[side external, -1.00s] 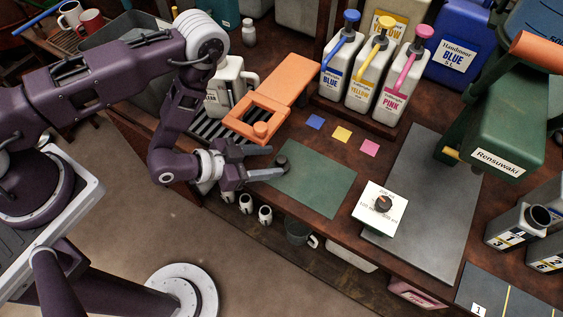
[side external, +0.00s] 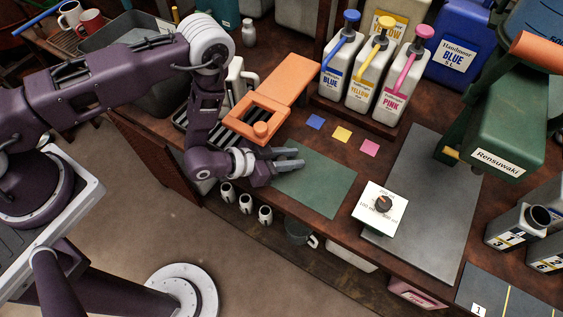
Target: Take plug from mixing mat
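The mixing mat (side external: 322,185) is a flat dark green sheet on the brown bench. My gripper (side external: 300,157) is low over the mat's upper left corner, with its two grey fingers pointing right. The fingers lie where the small dark round plug showed a second ago. The plug is not clearly visible now; it seems hidden at or between the fingers. The fingers look close together, but whether they grip the plug cannot be made out.
An orange frame (side external: 284,87) with a round knob stands just behind my gripper. Pump bottles (side external: 362,85) stand at the back. A white dial plate (side external: 393,220) and a grey slab (side external: 440,190) lie to the right. Most of the mat is clear.

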